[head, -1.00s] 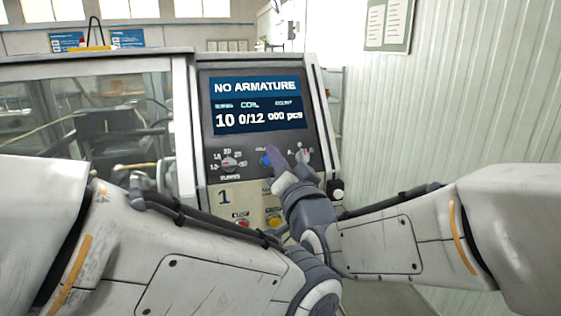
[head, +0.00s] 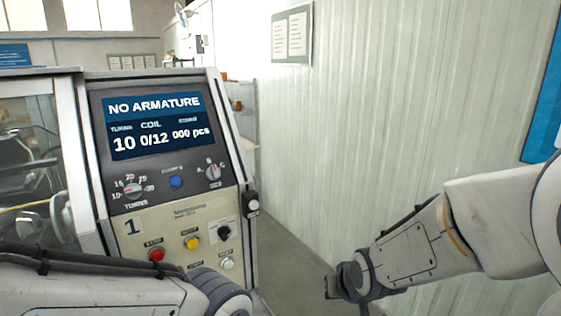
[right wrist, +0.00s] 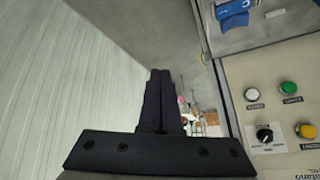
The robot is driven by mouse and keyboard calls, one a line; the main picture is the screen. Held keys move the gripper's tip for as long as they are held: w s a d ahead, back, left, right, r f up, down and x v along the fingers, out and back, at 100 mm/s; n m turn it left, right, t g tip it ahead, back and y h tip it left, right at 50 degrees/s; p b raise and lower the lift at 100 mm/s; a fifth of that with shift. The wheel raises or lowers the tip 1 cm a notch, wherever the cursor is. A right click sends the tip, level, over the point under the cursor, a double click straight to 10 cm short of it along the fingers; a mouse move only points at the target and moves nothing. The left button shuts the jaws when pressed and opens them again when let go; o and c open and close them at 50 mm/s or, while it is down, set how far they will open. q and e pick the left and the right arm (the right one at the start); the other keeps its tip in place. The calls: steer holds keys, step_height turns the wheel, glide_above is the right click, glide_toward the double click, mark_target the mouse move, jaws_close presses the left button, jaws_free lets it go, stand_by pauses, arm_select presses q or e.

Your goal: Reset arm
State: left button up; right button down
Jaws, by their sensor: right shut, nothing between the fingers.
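My right gripper (head: 331,286) is shut and empty. In the head view it hangs in front of the ribbed wall, right of the winding machine and apart from it. In the right wrist view its two dark fingers (right wrist: 158,97) lie together, with nothing between them. My left arm (head: 110,297) crosses the bottom left of the head view; its gripper is out of view. The machine's control panel (head: 160,215) has a screen (head: 153,124) reading "NO ARMATURE", "10", "0/12" and "000 pcs".
The panel carries a turns knob (head: 133,188), a blue button (head: 176,182), a size knob (head: 213,172), a red button (head: 157,255) and a yellow button (head: 192,243). The ribbed wall (head: 340,150) stands to the right. Floor (head: 290,265) is clear between machine and wall.

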steer(key=s+d+f+g+h, duration=0.1)
steer(key=s+d+f+g, duration=0.35)
steer(key=s+d, duration=0.4)
steer(key=s+a+r+n+g+b, duration=0.2)
steer(key=s+a+n+b, duration=0.2)
steer(key=s+a, duration=1)
steer(key=n, duration=0.3)
steer(key=shift+s+a+y, duration=0.3)
steer(key=shift+a, duration=0.1)
